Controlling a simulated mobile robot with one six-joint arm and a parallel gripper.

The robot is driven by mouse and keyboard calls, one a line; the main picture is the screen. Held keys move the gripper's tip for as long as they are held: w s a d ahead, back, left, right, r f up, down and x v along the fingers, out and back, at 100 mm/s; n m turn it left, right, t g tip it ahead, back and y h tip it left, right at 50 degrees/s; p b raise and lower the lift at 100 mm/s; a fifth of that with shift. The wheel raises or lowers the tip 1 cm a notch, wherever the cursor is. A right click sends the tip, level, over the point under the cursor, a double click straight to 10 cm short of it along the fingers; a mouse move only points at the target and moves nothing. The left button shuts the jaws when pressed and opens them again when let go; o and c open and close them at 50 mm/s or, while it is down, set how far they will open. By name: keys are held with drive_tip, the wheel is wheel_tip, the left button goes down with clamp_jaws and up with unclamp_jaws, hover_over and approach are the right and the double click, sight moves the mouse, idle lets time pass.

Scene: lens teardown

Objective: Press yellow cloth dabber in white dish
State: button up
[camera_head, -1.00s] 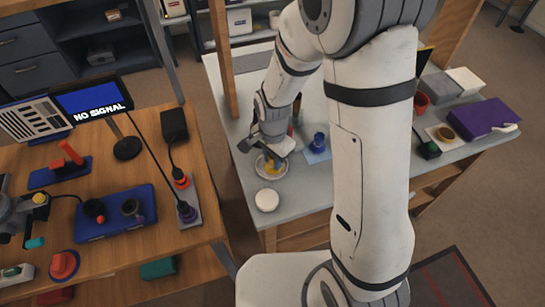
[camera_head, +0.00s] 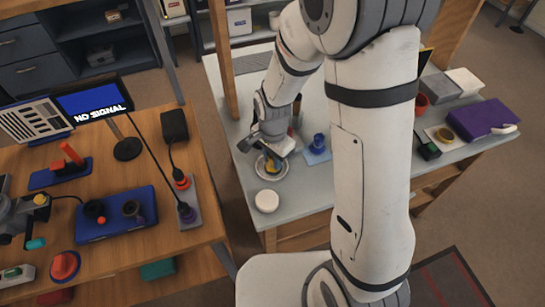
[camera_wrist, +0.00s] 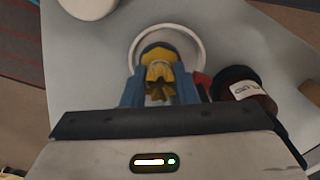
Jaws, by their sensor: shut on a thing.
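The yellow cloth dabber (camera_wrist: 160,62) shows between the blue fingers of my gripper (camera_wrist: 160,88) in the wrist view, and the fingers are shut on it. The white dish (camera_wrist: 197,42) lies behind and around it in that view. In the head view my gripper (camera_head: 272,151) points down at the white dish (camera_head: 284,172), and a little of the yellow dabber (camera_head: 268,165) shows over it. I cannot tell whether the dabber touches the bottom of the dish. The fingers partly hide the dabber and the near part of the dish.
A brown bottle with a white label (camera_wrist: 245,98) stands close right of the fingers in the wrist view. A round white object (camera_head: 266,201) sits in front of the dish. A blue item (camera_head: 319,142) stands on a light blue pad to the right.

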drive_tip(key=shift+r+p, duration=2)
drive_tip(key=shift+r, duration=1.2)
